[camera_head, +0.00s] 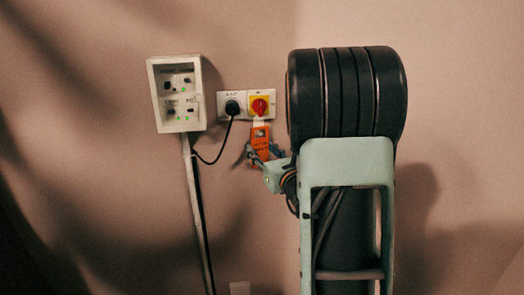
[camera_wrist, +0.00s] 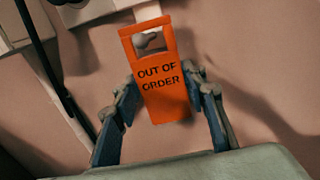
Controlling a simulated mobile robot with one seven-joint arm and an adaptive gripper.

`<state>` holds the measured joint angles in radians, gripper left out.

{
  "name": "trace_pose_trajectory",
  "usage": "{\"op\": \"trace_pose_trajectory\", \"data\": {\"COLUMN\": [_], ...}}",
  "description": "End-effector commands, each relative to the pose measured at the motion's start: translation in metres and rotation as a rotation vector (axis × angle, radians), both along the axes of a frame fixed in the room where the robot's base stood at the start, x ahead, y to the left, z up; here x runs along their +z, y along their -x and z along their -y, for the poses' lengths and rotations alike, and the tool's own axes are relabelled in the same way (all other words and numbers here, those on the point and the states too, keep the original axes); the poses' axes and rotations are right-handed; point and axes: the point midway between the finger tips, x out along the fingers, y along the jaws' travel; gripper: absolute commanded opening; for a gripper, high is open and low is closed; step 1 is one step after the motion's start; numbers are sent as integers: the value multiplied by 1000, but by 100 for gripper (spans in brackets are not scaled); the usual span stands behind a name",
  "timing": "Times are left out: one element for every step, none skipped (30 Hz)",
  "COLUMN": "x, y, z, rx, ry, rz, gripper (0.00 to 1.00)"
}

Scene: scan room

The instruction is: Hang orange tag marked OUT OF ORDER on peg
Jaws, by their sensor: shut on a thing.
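The orange tag (camera_wrist: 168,103), with OUT OF ORDER in black letters, hangs nearly upright in the wrist view, with a rectangular opening near its top. My gripper (camera_wrist: 163,80) is shut on its side edges, one finger on each side. A rounded grey peg end (camera_wrist: 150,41) shows within the opening; I cannot tell whether it passes through or lies behind. In the head view the tag (camera_head: 261,139) is just below the red switch, with my gripper (camera_head: 262,154) at its lower part. The peg cannot be made out there.
A red rotary switch on a yellow plate (camera_head: 252,96) and a black plug (camera_head: 232,107) with a hanging cable are just above and left. A pale control box (camera_head: 203,100) with green lights is further left, above a vertical conduit (camera_head: 199,218). My arm covers the right.

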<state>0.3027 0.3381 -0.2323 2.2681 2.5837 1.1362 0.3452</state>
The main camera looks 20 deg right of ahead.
Motion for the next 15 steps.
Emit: {"op": "trace_pose_trajectory", "data": {"x": [0,0,0,0,0,0,0,0,0,0,0,0,0,0,0], "y": [0,0,0,0,0,0,0,0,0,0,0,0,0,1,2], "z": [0,0,0,0,0,0,0,0,0,0,0,0,0,0,0], "rx": [0,0,0,0,0,0,0,0,0,0,0,0,0,0,-1], "ry": [0,0,0,0,0,0,0,0,0,0,0,0,0,0,0], "rz": [0,0,0,0,0,0,0,0,0,0,0,0,0,0,0], "gripper": [43,46,50,54,57,60,60,60,60,60,60,60,60,60,60]}}
